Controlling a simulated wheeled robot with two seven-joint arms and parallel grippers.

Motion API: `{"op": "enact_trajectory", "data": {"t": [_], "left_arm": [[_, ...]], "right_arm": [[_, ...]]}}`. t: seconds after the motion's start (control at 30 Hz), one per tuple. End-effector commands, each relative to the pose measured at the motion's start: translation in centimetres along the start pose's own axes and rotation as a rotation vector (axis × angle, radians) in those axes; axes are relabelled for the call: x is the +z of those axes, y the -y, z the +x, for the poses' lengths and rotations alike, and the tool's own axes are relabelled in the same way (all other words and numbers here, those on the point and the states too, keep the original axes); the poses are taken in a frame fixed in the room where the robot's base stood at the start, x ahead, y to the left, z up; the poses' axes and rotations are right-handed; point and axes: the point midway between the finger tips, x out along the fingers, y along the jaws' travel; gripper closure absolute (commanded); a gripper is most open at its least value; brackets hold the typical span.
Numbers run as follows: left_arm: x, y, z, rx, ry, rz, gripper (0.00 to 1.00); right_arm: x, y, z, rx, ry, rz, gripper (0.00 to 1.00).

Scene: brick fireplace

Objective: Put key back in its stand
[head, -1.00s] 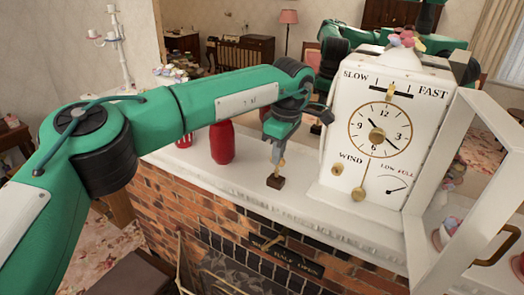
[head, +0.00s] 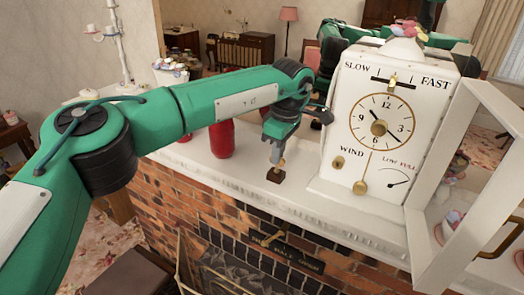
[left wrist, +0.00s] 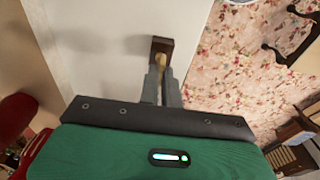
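The small golden key (head: 280,163) is upright at the dark wooden stand (head: 274,175), which sits on the white mantel left of the clock. My left gripper (head: 277,155) points down from above and is shut on the key. In the left wrist view, the key (left wrist: 160,62) shows between the two close fingers (left wrist: 163,82), right against the brown stand (left wrist: 162,46). The key's lower end is hidden, so I cannot tell how deep it sits. My right gripper is not in view.
The white clock (head: 378,130) stands right of the stand, its door (head: 450,190) open. A red container (head: 222,139) stands to the left on the mantel (head: 300,200). The mantel's front edge drops to a brick fireplace. A mirror behind reflects the room.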

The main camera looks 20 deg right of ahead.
Motion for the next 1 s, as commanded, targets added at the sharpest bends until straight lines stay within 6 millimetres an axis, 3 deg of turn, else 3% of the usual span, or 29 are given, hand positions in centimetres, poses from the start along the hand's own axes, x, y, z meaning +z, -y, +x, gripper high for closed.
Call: {"op": "enact_trajectory", "data": {"t": [0.07, 0.2, 0.23, 0.53, 0.67, 1.0], "left_arm": [[0.0, 0.0, 0.2, 0.0, 0.0, 0.0, 1.0], [0.0, 0.0, 0.1, 0.0, 0.0, 0.0, 0.72], [0.0, 0.0, 0.1, 0.0, 0.0, 0.0, 0.7], [0.0, 0.0, 0.0, 0.0, 0.0, 0.0, 0.7], [0.0, 0.0, -0.9, 0.002, 0.0, -0.002, 0.7], [0.2, 0.5, -8.2, 0.006, -0.003, 0.001, 0.7]], "right_arm": [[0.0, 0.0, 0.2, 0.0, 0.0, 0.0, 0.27], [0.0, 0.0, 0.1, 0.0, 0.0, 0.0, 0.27], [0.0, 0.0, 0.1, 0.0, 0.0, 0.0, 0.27], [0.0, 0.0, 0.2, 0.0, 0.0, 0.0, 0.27], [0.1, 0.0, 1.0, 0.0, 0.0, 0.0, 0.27], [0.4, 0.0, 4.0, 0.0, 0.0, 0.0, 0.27]]}}
